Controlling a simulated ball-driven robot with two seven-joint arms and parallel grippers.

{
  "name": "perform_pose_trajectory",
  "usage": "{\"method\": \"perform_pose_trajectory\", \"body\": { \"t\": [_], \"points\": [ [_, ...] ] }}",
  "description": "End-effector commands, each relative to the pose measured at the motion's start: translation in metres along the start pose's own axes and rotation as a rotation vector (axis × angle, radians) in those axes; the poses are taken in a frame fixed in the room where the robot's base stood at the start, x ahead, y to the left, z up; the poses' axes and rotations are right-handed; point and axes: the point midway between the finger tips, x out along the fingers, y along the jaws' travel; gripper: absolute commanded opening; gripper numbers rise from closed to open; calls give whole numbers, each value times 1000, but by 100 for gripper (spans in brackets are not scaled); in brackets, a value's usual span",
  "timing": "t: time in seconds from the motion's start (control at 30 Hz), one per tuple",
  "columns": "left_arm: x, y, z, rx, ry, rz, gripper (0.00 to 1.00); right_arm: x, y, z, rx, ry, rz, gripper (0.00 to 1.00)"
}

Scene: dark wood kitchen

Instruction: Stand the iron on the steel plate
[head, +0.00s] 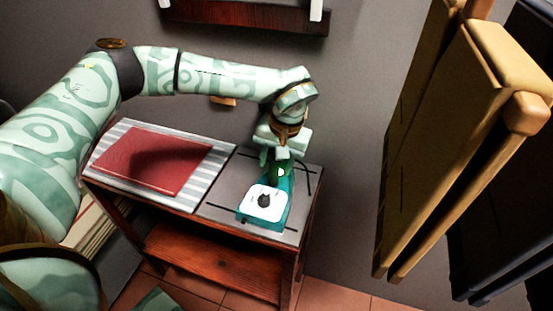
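The iron (282,207), teal with a white face and a dark round spot, is on the grey steel plate (225,200) on the right half of a small wooden table. I cannot tell for sure whether it stands upright or rests flat. My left gripper (278,160) points down at the far upper end of the iron, at or touching its green part. The fingers overlap the iron, so their closing is unclear. My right gripper is not in view.
A red pad (150,160) lies on a striped grey and white cloth (205,180) on the table's left half. A lower wooden shelf (215,262) is below. Folded wooden chairs (450,130) stand at the right. A dark wall shelf (245,17) hangs above.

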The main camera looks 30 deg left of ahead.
Motion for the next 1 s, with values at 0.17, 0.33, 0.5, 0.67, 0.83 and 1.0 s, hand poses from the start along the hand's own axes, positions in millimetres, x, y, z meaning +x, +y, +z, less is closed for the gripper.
{"method": "perform_pose_trajectory", "body": {
  "t": [0.17, 0.33, 0.5, 0.67, 0.83, 1.0],
  "points": [
    [-1, 0, 0, 0, 1, 1, 44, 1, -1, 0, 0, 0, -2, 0],
    [-28, -1, 0, 0, 5, 1, 44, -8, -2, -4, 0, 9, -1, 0],
    [-71, -1, 0, -1, 7, 2, 44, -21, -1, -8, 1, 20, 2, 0],
    [-103, -1, 0, 0, 5, 1, 44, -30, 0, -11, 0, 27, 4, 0],
    [-120, -1, 0, -1, 1, 0, 44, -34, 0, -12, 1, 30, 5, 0],
    [-122, 0, 0, 1, -1, 0, 44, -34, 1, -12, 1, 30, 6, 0]
  ]
}}
